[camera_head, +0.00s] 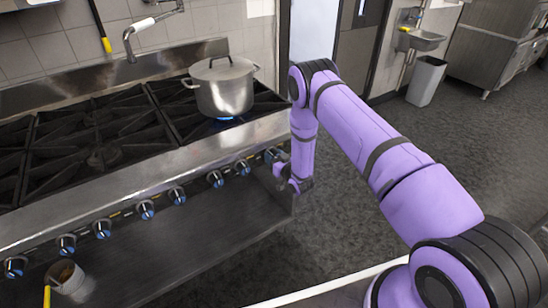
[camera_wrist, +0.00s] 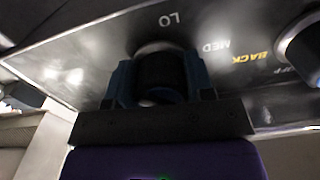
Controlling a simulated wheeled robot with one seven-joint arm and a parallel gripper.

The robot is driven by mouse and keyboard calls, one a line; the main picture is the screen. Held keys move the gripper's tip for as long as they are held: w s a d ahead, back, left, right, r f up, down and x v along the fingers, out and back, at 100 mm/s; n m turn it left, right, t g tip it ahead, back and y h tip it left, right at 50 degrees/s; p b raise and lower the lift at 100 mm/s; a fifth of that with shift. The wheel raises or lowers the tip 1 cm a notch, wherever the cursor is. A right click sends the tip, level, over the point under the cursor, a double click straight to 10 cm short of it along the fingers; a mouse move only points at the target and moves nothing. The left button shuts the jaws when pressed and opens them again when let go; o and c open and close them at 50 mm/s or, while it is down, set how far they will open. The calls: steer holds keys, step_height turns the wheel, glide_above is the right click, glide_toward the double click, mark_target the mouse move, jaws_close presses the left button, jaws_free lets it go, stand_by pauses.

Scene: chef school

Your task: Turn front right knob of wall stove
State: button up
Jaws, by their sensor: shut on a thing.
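The stove (camera_head: 150,165) has a row of blue-and-black knobs along its front panel. My gripper (camera_head: 277,160) is at the right end of this row, against the panel, and hides the rightmost knob there. In the wrist view, my gripper (camera_wrist: 162,88) is shut on a dark round knob (camera_wrist: 160,70), one finger on each side. The marks LO and MED show on the panel beside it. Another knob (camera_wrist: 304,50) is to the right, next to the yellow word BACK. The held knob's pointer cannot be made out.
A metal container (camera_head: 68,278) is on the shelf below the knobs. A bin (camera_head: 426,80) and sink are at back right. Floor to the right is clear.

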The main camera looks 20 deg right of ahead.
steer(key=o, duration=0.9)
steer(key=v, duration=1)
steer(key=shift+s+d, duration=0.15)
steer(key=shift+s, duration=0.25)
